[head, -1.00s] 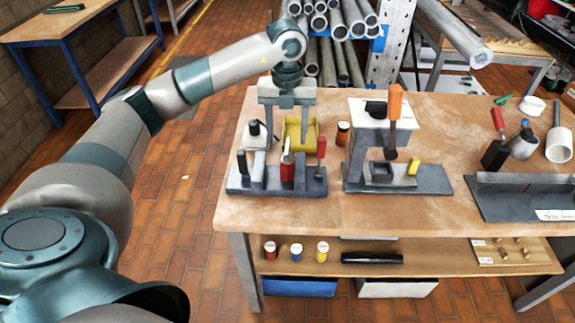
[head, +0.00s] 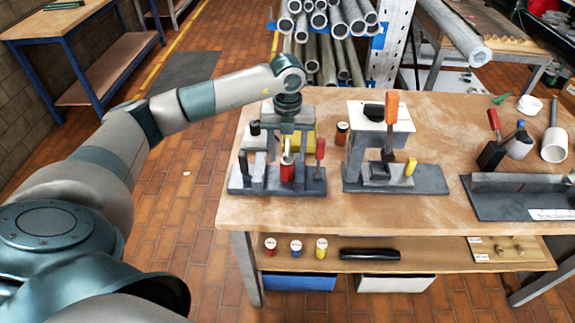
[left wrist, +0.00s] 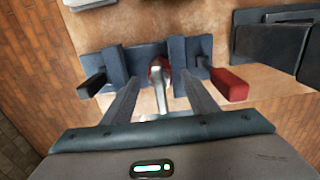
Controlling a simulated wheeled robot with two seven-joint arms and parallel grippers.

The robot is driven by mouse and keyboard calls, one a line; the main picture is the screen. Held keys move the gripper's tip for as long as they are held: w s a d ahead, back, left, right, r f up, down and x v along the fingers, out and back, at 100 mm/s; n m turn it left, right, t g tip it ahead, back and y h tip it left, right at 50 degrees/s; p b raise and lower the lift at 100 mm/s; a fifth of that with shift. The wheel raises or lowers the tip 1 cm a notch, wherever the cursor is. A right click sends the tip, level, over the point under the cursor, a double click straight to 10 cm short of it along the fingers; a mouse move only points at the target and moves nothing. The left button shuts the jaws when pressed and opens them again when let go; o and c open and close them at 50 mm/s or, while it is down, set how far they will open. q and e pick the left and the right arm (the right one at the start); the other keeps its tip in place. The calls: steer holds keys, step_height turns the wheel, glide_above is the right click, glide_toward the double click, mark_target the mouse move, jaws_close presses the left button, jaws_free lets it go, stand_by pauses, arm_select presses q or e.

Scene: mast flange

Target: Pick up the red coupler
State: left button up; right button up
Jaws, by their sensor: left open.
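The red coupler (head: 287,172) stands upright in the middle of a dark grey fixture (head: 308,188) on the bench. In the left wrist view, the red coupler (left wrist: 155,66) shows partly behind a pale metal pin (left wrist: 161,92) at its top. My left gripper (head: 286,147) is open above the fixture. In the left wrist view its fingers (left wrist: 160,90) point towards the fixture, one on each side of the coupler. I cannot tell whether they touch it. My right gripper is not in view.
A red-handled lever (head: 320,149) stands close on the coupler's right. A yellow bin (head: 313,138) sits behind, partly hidden by the gripper. A press (head: 352,150) with an orange handle stands to the right. The bench front (head: 330,215) is clear.

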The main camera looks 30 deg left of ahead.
arm_select(q)
steer(key=shift+f, duration=1.15)
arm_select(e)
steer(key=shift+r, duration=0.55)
arm_select(q)
jaws_close()
steer(key=shift+r, duration=0.1)
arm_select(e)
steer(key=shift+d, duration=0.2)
arm_select(q)
steer(key=shift+p, duration=0.3)
